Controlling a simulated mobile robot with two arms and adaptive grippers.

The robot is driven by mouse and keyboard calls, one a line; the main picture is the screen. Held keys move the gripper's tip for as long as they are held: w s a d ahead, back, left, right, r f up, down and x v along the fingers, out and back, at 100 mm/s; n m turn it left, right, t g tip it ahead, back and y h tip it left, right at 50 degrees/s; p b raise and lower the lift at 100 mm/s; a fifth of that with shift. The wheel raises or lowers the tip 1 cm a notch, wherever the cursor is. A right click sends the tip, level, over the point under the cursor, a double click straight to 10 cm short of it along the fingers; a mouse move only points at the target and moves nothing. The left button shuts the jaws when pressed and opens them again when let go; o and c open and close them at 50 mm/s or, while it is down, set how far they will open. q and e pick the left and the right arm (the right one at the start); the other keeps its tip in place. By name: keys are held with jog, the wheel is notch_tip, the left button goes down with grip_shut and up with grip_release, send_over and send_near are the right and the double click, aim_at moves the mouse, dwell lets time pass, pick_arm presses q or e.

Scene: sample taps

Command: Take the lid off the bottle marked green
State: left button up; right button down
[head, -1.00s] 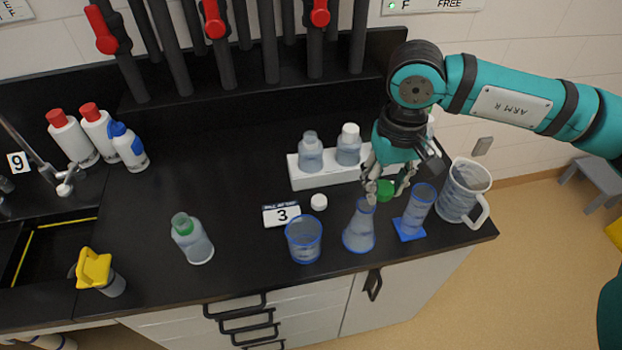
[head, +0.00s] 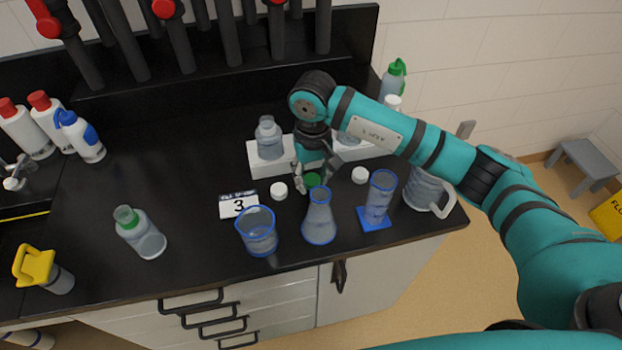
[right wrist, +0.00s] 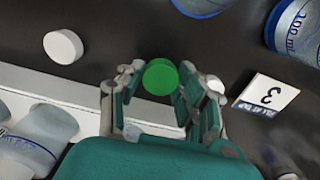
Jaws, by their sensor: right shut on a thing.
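A clear bottle with a green band at its neck (head: 140,234) stands at the front left of the black bench in the head view. Its mouth looks open, though it is small to judge. My right gripper (head: 314,183) is shut on a green lid (head: 313,180), behind the conical flask. The right wrist view shows the green lid (right wrist: 160,77) between the fingertips of my right gripper (right wrist: 162,82). I cannot tell whether the lid touches the bench. My left gripper is not in view.
A white rack (head: 262,172) with clear bottles stands behind the gripper, partly hidden. White lids (head: 279,190) (head: 360,175) lie on the bench. A beaker (head: 257,232), flask (head: 319,220), cylinder (head: 380,195) and jug (head: 425,190) stand near the front.

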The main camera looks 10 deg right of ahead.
aim_at(313, 180)
notch_tip(313, 180, down, 2)
jog(key=shift+s+f, duration=0.1)
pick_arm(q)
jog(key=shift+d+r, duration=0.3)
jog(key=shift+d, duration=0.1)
pick_arm(e)
jog(key=shift+s+f+b, duration=0.1)
jog(key=shift+f+b, duration=0.45)
jog(key=shift+b, duration=0.05)
jog(key=c, duration=1.2)
grip_release()
jog(key=shift+s, duration=0.1)
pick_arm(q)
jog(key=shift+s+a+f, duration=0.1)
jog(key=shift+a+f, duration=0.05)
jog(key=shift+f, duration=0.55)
pick_arm(e)
jog(key=o, duration=0.3)
jog(key=shift+f, duration=0.1)
jog(key=shift+o, duration=0.2)
